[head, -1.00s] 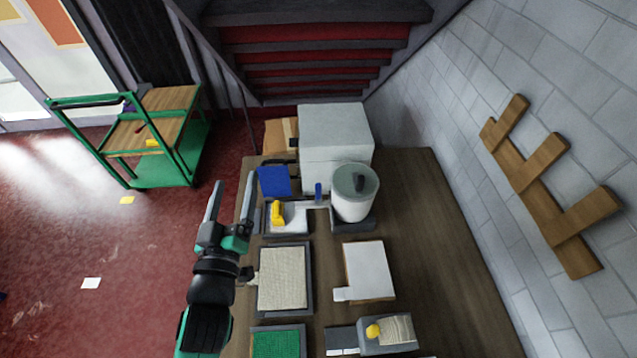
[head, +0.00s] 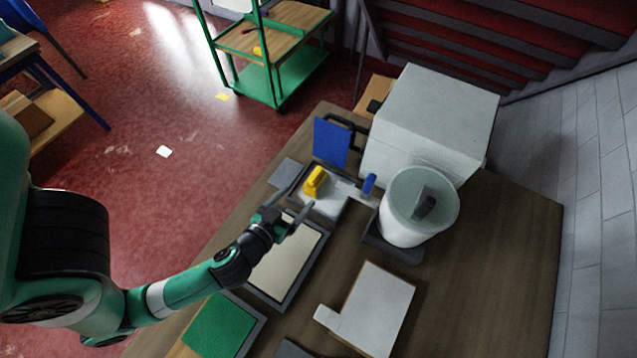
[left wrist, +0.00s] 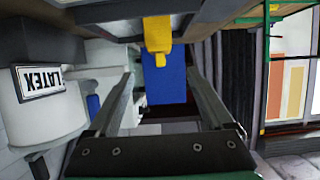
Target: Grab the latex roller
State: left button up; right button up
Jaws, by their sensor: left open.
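A yellow-handled tool (head: 315,182) lies in a pale tray (head: 324,207) near the blue panel. A blue handle (head: 369,185) stands beside the bucket; I cannot tell which of the two belongs to the latex roller. My left gripper (head: 303,188) is open and empty at the tray's near left edge, its fingers pointing toward the yellow handle. In the left wrist view the yellow handle (left wrist: 158,36) shows between and beyond the spread fingers, apart from them. The blue handle (left wrist: 93,104) shows left of the fingers there. My right gripper is out of view.
A white bucket (head: 404,220), labelled LATEX in the left wrist view (left wrist: 40,80), stands right of the tray. A blue panel (head: 331,143) and a large white box (head: 430,115) stand behind. A framed beige piece (head: 285,265) and a white board (head: 372,308) lie nearer.

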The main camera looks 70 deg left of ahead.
aim_at(316, 178)
pick_arm(q)
jog(key=x, duration=1.1)
jog(key=shift+w+a+f, duration=0.15)
jog(key=shift+a+f, duration=0.05)
jog(key=shift+c, duration=0.3)
grip_shut()
